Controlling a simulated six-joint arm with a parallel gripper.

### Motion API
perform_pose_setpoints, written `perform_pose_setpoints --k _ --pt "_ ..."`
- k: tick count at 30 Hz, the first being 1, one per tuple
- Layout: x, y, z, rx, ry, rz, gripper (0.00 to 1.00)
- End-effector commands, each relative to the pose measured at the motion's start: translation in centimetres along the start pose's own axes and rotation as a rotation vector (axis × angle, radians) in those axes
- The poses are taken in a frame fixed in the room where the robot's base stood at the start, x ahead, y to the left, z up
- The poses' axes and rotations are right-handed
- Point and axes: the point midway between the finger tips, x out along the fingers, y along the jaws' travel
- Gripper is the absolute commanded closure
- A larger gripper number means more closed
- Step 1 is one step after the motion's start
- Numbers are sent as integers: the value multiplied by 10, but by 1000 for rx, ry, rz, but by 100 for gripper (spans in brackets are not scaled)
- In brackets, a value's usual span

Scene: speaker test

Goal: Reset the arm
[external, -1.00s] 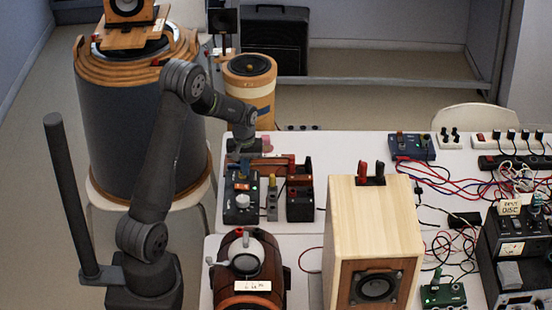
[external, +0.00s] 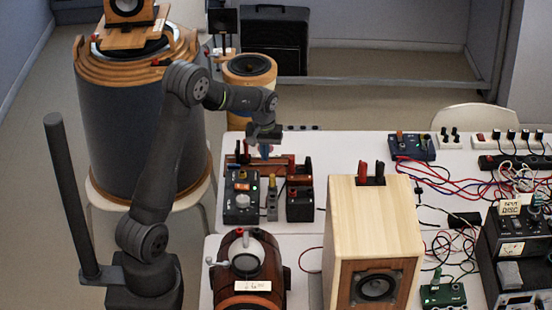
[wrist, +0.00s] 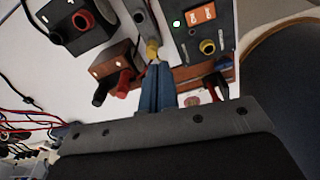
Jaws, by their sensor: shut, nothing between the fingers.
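My gripper (external: 265,151) is shut and empty, its fingers pointing down above the back left part of the white table. In the wrist view its blue fingers (wrist: 157,88) are pressed together. Below and in front of it stand a black switch box with an orange switch (external: 241,196), a narrow grey piece with a yellow terminal (external: 272,200), and a dark box with red and black terminals (external: 300,200). A reddish-brown strip shows behind these boxes in the wrist view (wrist: 188,73). Whether the fingertips touch anything is hard to tell, but they look apart from it.
A wooden speaker box (external: 375,225) stands at the front middle, with a brown round device (external: 246,262) left of it. Cables and instruments crowd the right side. A large drum-shaped speaker (external: 140,130) stands left behind my arm. The white table (external: 345,150) is bare behind the speaker box.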

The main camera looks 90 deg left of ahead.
Motion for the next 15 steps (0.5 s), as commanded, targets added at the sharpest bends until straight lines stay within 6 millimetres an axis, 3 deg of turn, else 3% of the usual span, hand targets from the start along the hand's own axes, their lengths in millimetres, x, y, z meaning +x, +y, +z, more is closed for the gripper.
perform_pose_setpoints --k 9,15 --pt "-23 61 -2 140 43 9 100" --pt "-35 90 -1 203 63 13 100"
